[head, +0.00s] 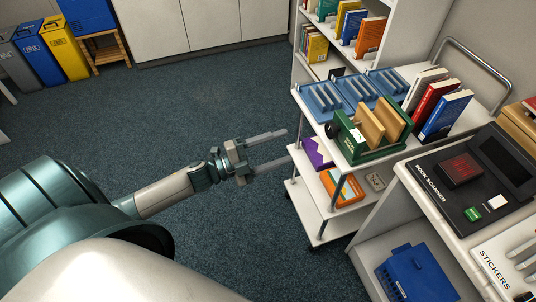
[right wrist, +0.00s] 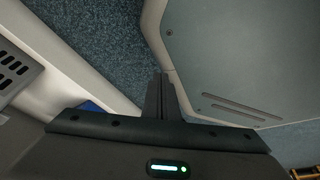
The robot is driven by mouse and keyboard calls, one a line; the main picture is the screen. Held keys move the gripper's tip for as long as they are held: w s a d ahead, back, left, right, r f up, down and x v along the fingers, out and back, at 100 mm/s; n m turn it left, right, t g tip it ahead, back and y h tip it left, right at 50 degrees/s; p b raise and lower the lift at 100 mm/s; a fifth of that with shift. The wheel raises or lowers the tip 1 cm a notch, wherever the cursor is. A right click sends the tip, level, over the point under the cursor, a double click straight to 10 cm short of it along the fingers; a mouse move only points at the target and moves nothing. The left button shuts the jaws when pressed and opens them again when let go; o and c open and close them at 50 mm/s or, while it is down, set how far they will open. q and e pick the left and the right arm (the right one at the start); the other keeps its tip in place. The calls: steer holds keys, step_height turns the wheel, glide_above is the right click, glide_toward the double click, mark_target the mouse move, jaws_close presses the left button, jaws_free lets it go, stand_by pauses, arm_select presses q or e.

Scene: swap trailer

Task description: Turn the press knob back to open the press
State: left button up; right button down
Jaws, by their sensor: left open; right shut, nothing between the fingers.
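A green frame with two upright wooden boards (head: 372,128) stands on the top shelf of the white cart.
The white cart (head: 318,222) also carries blue trays (head: 325,100) and upright books (head: 445,115). To its right is a counter with a book scanner (head: 461,170); a blue crate (head: 415,272) sits below.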

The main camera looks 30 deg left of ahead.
arm_select(q)
steer(key=shift+b+v, duration=0.3)
steer(key=shift+v, duration=1.4)
arm_select(e)
steer(key=shift+w+a+r+t, duration=0.15)
steer(key=shift+w+a, duration=0.15)
steer(key=shift+w, duration=0.45)
steer(key=shift+w+a+r+t, duration=0.15)
steer(key=shift+w+a, duration=0.15)
steer(key=shift+w, duration=0.4)
